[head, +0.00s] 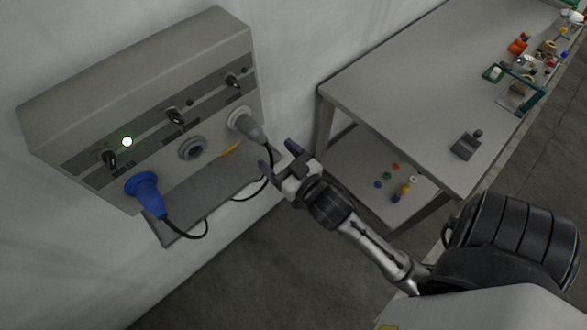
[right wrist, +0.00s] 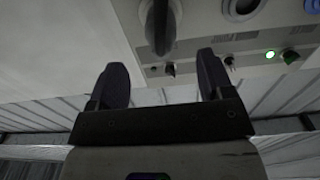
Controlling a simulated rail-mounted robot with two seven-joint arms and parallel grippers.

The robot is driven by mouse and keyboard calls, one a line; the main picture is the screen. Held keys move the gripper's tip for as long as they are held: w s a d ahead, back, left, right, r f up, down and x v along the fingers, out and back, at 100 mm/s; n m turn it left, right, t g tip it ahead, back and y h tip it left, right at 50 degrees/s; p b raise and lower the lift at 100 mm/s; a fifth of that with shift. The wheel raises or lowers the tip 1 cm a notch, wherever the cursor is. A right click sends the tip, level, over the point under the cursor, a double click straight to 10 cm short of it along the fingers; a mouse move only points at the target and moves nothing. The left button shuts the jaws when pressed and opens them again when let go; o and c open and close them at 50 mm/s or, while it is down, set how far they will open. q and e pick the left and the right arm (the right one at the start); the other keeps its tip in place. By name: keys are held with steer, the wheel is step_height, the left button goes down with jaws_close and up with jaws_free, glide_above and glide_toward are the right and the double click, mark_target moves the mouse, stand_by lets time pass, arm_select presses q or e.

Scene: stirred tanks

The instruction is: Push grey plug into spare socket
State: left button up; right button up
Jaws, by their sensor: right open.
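The grey plug (head: 250,128) sits at the right-hand socket of the wall panel, its cable hanging down. I cannot tell how deep it sits. The empty grey socket (head: 192,148) is in the middle of the panel, with no plug in it. My right gripper (head: 269,158) is open and empty, just right of and below the grey plug, apart from it. In the right wrist view the grey plug (right wrist: 160,25) shows beyond the gap between the two open fingers (right wrist: 163,80). My left gripper is not in view.
A blue plug (head: 147,194) sits at the panel's left socket, below a lit green lamp (head: 127,141). A grey shelf (head: 195,200) with a yellow item (head: 230,149) is under the sockets. A table (head: 400,75) with small items stands to the right.

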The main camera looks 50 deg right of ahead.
steer(key=shift+s+a, duration=0.25)
steer(key=shift+s, duration=1.1)
steer(key=shift+s+a, duration=0.25)
steer(key=shift+s, duration=1.05)
step_height(320, 180, down, 10)
steer(key=s+n+g, duration=0.1)
steer(key=s+g, duration=0.2)
steer(key=g, duration=0.4)
steer(key=s+a+f+n+g+y, duration=0.3)
steer(key=s+a+f+g+y, duration=0.15)
steer(key=s+f+g, duration=0.45)
step_height(320, 180, up, 30)
steer(key=t+p, duration=0.1)
steer(key=p, duration=2.7)
steer(key=shift+s+a+f+t+h, duration=0.2)
steer(key=shift+s+a+t+h, duration=0.15)
steer(key=shift+t+h, duration=0.1)
